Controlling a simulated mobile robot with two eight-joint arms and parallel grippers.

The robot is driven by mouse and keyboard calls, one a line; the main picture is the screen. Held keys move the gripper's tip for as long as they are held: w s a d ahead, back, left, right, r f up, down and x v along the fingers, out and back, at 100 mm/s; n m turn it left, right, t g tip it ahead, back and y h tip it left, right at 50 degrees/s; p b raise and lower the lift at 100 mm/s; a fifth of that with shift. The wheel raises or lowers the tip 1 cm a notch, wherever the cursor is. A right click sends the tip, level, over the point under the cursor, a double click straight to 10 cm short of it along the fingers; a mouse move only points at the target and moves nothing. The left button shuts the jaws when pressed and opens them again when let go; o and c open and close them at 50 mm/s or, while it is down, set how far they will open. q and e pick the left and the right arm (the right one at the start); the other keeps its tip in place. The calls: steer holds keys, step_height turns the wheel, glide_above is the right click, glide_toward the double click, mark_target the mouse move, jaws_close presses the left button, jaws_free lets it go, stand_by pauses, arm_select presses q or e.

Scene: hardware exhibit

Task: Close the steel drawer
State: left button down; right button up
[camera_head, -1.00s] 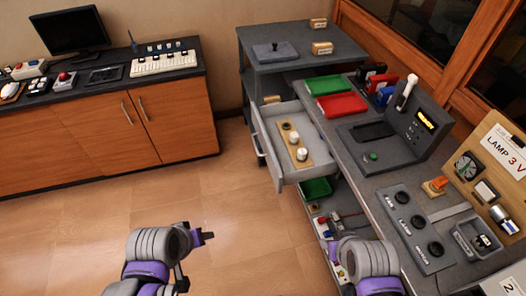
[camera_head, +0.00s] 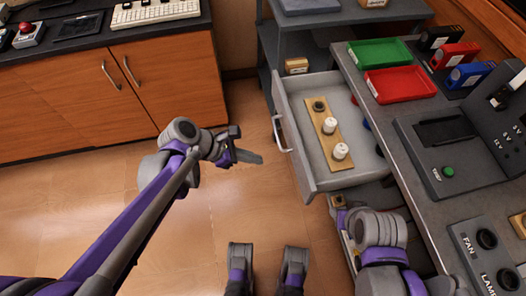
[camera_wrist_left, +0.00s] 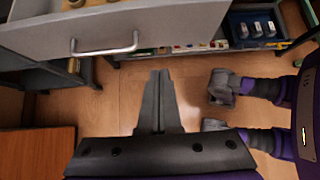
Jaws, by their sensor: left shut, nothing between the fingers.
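The steel drawer (camera_head: 302,150) stands pulled out from under the grey bench in the head view, its bar handle (camera_head: 280,136) on its left-facing front. A wooden strip (camera_head: 322,124) with a dark piece and two white knobs lies inside. My left gripper (camera_head: 254,157) is shut and empty, just left of and apart from the drawer front. In the left wrist view the shut fingers (camera_wrist_left: 158,80) show beneath the drawer front (camera_wrist_left: 170,25), to the right of the handle (camera_wrist_left: 105,48). My right arm (camera_head: 380,230) is by the bench; its fingers cannot be made out.
The grey bench (camera_head: 405,118) carries a green tray (camera_head: 380,52), a red tray (camera_head: 400,84) and a control panel (camera_head: 445,150). A lower shelf under the bench holds small parts. A wooden cabinet (camera_head: 165,75) stands at the left. The floor (camera_head: 215,205) left of the drawer is clear.

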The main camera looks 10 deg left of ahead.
mark_target(296, 162)
arm_select(q)
steer(key=x, duration=0.3)
steer(key=d+r+b+x, duration=0.1)
steer(key=x, duration=0.3)
steer(key=b+x, duration=0.1)
steer(key=x, duration=0.2)
steer(key=shift+w+d, duration=0.25)
steer(key=shift+d, duration=0.1)
steer(key=shift+w+d, duration=0.15)
steer(key=shift+d, duration=0.3)
steer(key=shift+w+d, duration=0.2)
steer(key=shift+d, duration=0.4)
steer(key=w+d, duration=0.2)
steer(key=d, duration=0.5)
steer(key=w+d, duration=0.2)
steer(key=d, duration=0.5)
steer(key=w+d, duration=0.3)
steer(key=d, duration=0.4)
steer(key=shift+d, duration=0.35)
steer(key=shift+w+d+r, duration=0.1)
steer(key=shift+w+d, duration=0.05)
steer(key=shift+d, duration=0.25)
steer(key=shift+d+r, duration=0.1)
